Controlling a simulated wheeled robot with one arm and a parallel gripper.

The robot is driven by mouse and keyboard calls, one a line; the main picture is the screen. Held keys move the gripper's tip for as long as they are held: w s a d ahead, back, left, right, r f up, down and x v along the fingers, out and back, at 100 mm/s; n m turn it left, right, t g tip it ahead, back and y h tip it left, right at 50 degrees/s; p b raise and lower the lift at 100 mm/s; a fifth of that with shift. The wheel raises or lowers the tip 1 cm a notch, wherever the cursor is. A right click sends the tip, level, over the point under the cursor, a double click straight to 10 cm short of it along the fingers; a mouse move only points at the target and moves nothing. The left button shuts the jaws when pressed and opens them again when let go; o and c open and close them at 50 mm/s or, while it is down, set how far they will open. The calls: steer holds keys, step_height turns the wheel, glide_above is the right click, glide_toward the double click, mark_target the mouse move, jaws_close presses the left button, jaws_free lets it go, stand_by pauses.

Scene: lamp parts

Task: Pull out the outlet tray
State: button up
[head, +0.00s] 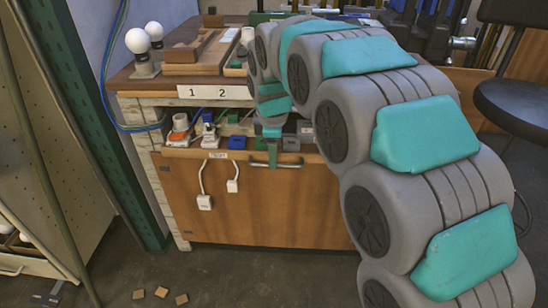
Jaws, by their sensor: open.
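The outlet tray (225,156) is a wide wooden tray in the cabinet's upper opening, with a metal handle (288,166) on its front edge. Outlets and plugs in several colours sit in it, and a label is on its front at the left. My gripper (272,158) points down at the tray's front edge, close to the handle. Its fingers are open but small in view, and I cannot tell whether they straddle or touch the handle. My arm hides the tray's right end.
White plugs (204,202) hang on cords before the cabinet front. Two bulbs (138,40) stand on the top beside wooden blocks. A black stool (515,103) is at the right. Small wooden pieces (160,292) lie on the floor. The floor directly before the cabinet is clear.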

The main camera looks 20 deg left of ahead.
steer(key=shift+w+f, duration=0.2)
steer(key=shift+f, duration=0.7)
jaws_close()
stand_by(0.8)
